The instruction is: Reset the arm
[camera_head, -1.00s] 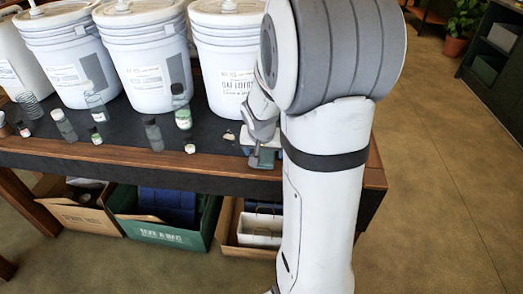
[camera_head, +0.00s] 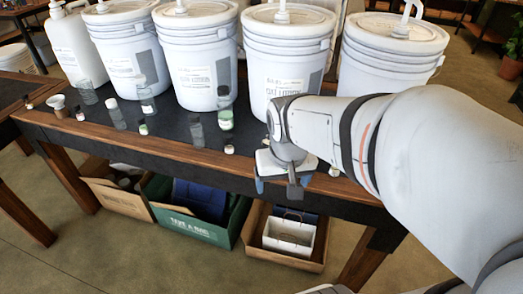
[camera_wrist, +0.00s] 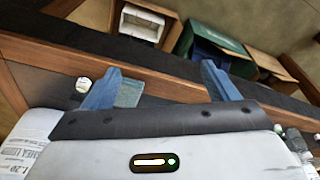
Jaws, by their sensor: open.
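My gripper (camera_head: 277,190) hangs at the front edge of the table in the head view, with my white arm reaching in from the right. In the wrist view, my gripper (camera_wrist: 163,72) shows two blue fingers spread wide apart. No object is gripped between them. A small grey-green item (camera_wrist: 130,93) appears beside the left finger, partly hidden, and I cannot tell what it is.
White pump buckets (camera_head: 205,75) line the table's back (camera_head: 180,160). Several small bottles (camera_head: 226,118) stand in front of them. Below are a green crate (camera_head: 185,228) and cardboard boxes (camera_head: 292,262). Floor is open at the front.

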